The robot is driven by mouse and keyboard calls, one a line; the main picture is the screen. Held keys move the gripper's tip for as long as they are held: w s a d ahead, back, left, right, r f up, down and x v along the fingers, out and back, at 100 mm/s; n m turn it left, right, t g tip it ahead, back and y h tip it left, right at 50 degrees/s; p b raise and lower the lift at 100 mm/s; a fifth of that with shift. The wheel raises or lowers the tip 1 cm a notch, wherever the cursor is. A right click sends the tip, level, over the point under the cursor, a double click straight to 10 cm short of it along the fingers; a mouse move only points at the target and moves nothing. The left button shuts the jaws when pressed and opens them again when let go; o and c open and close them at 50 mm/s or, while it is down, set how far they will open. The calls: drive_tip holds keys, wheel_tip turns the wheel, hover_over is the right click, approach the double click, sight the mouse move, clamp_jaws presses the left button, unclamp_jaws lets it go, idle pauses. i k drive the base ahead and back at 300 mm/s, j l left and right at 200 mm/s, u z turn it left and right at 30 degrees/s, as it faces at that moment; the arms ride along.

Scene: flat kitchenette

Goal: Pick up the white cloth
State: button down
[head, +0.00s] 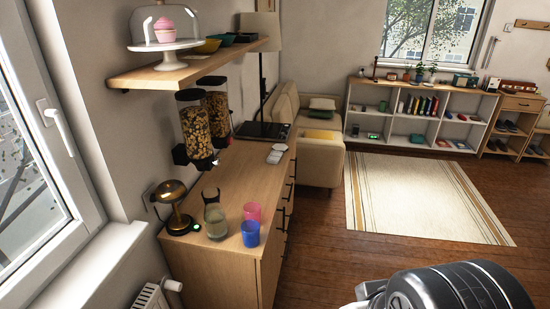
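A small whitish flat item (276,153) lies toward the far end of the wooden counter (222,172). It may be the white cloth, but it is too small to tell. No other thing here looks clearly like a white cloth. My gripper is not in view; only a dark, rounded part of my own arm shows at the bottom right.
A brass lamp (176,207), a glass jar (215,222), a pink cup (252,211) and a blue cup (250,234) stand at the counter's near end. Cereal dispensers (194,128) hang below the shelf (190,66). Wooden floor (335,245) is clear right of the counter.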

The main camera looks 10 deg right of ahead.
sight(274, 157)
drive_tip(key=z, duration=4.65)
drive_tip(key=u, duration=4.65)
drive_tip(key=i+l+u, duration=0.1)
drive_tip(key=u, duration=0.3)
drive_tip(key=i+l+u, duration=0.15)
drive_tip(key=u, duration=0.25)
drive_tip(key=i+l+u, duration=0.25)
drive_tip(key=u, duration=0.15)
